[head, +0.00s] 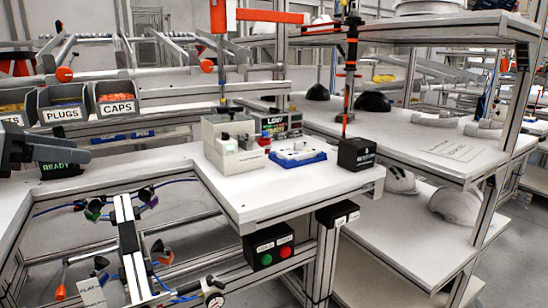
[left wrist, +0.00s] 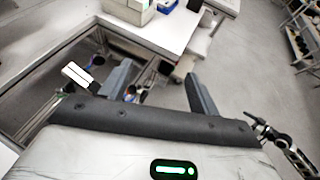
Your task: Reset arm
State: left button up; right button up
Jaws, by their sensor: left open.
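My left gripper (head: 76,148) comes in from the left edge in the head view, above the left bench and close to a block marked READY (head: 62,170). In the left wrist view the two grey fingers of the left gripper (left wrist: 160,80) stand wide apart with nothing between them. They point over the bench frame and the floor. My right gripper is in neither view. White helmet shells (head: 457,206) rest on the lower right shelf, and dark shells (head: 373,101) rest on the shelf above.
The white bench (head: 270,202) carries a beige machine (head: 233,144), a blue-edged fixture (head: 297,158) and a black box (head: 357,154). Bins marked PLUGS (head: 64,115) and CAPS (head: 117,108) stand behind. A button box (head: 268,246) hangs at the bench front. Open floor lies right.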

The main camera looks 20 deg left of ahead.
pick_arm(q)
jog(key=w+d+f+n+g+h, duration=0.1)
jog(key=w+d+f+h, duration=0.1)
jog(key=w+d+f, duration=0.4)
jog(key=w+d+f+n+g+h, duration=0.1)
jog(key=w+d+f+h, duration=0.2)
jog(key=d, duration=0.4)
jog(key=w+d+f+n+t+h+p, duration=0.1)
jog(key=w+d+f+n+h, duration=0.15)
jog(key=d+f+n, duration=0.95)
jog(key=s+d+f+n+y, duration=0.3)
jog(key=s+f+n, duration=0.4)
jog(key=f+n, duration=0.3)
jog(key=s+d+f+n+g+y+p, duration=0.1)
jog(key=s+d+f+n+y, duration=0.2)
jog(key=s+f+n+y, duration=0.2)
jog(key=s+f+n, duration=0.3)
jog(key=f+n, duration=0.3)
jog(key=n, duration=0.2)
jog(key=shift+s+d+n, duration=0.15)
jog(key=shift+d+n, duration=0.2)
jog(key=shift+n, duration=0.05)
